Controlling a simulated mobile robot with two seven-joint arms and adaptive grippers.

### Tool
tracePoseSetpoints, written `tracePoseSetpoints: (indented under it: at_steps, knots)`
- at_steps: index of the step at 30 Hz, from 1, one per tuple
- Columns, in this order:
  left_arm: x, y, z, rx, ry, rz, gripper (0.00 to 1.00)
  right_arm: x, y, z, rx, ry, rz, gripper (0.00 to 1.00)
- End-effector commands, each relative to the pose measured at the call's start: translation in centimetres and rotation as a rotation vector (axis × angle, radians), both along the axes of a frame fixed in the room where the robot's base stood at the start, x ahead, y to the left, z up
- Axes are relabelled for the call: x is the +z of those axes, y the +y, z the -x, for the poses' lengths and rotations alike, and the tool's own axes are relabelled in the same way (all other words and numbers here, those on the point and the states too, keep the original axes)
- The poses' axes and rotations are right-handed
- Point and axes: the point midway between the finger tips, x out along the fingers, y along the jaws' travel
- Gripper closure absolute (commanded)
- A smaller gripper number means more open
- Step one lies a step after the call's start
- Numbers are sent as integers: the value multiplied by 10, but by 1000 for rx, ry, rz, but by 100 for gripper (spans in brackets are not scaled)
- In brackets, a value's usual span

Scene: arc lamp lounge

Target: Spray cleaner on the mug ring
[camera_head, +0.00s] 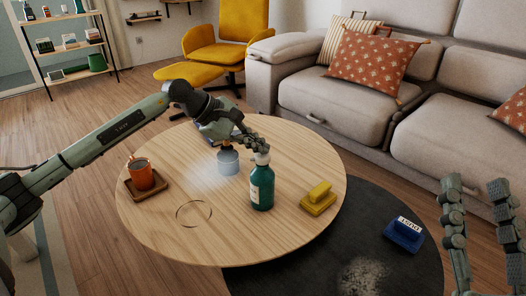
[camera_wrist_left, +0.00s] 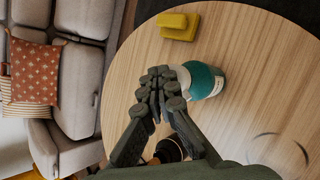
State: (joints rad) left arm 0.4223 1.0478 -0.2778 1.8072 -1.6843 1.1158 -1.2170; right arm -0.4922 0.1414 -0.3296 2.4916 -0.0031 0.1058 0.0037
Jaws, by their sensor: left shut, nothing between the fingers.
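The mug ring (camera_head: 194,213) is a thin brown circle on the light wood table top, left of the bottle; part of it shows in the left wrist view (camera_wrist_left: 283,140). A teal spray bottle (camera_head: 262,188) with a white label and pale top stands upright on the table. It also shows in the left wrist view (camera_wrist_left: 206,81). My left gripper (camera_head: 262,147) is shut and empty, its fingertips at the bottle's top, partly hiding it; I cannot tell whether they touch. My right gripper (camera_head: 478,182) is open and empty at the right edge.
An orange mug (camera_head: 141,174) sits on a wooden coaster (camera_head: 149,191). A blue DUST tool (camera_head: 404,236) and pale dust (camera_head: 364,274) are on the dark lower surface.

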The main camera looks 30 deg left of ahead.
Motion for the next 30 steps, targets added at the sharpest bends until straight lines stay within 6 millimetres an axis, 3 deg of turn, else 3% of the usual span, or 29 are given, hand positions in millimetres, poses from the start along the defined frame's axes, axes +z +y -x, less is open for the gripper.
tracePoseSetpoints:
  at_steps: [30]
  knots:
    - [-12,0,1,-1,5,-1,100,-11,0,0,0,1,0,60]
